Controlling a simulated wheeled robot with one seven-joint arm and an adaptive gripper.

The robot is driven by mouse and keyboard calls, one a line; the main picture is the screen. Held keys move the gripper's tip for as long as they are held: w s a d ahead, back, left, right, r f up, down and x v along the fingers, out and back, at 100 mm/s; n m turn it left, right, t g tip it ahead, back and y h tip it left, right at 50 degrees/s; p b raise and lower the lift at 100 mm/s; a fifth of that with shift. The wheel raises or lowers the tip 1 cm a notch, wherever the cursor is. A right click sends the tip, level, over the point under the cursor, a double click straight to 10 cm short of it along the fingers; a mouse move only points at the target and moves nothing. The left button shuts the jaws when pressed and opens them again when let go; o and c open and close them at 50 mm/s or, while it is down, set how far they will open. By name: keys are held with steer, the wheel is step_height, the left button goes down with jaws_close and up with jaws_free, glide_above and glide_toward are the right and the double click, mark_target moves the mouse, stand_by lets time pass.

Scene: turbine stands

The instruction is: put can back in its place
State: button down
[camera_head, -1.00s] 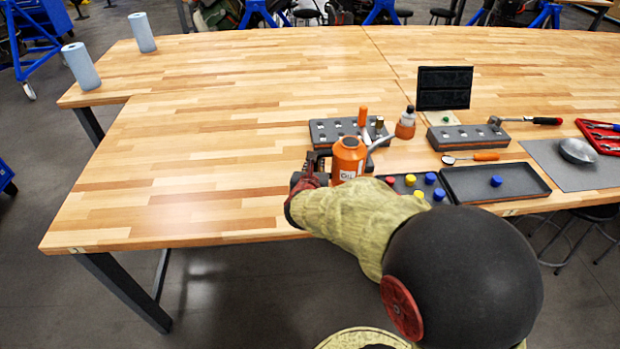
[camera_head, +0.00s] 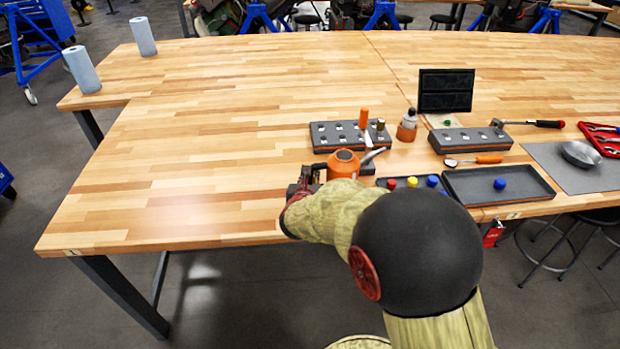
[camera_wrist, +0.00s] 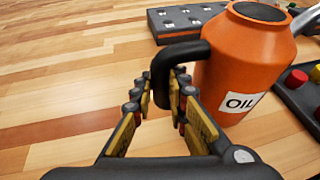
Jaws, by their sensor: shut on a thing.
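The orange oil can (camera_head: 343,163) has a dark open top, a grey spout pointing right and a black side handle. In the wrist view the can (camera_wrist: 245,65) looks about upright, with its white OIL label facing me. My gripper (camera_wrist: 160,88) is shut on the black handle (camera_wrist: 172,58), left of the can's body. A dark grey block (camera_head: 367,168) shows just right of the can. I cannot tell whether the can's bottom touches anything.
A grey foam holder (camera_head: 325,140) with an orange-handled tool stands behind the can. A small orange-and-grey bottle (camera_head: 407,126) is behind right. Dark trays with coloured caps (camera_head: 465,190) lie right. The wooden tabletop (camera_head: 190,160) is clear on the left.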

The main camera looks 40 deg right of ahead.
steer(key=c, duration=1.7)
jaws_free()
steer(key=shift+c, duration=0.2)
steer(key=shift+r, duration=0.1)
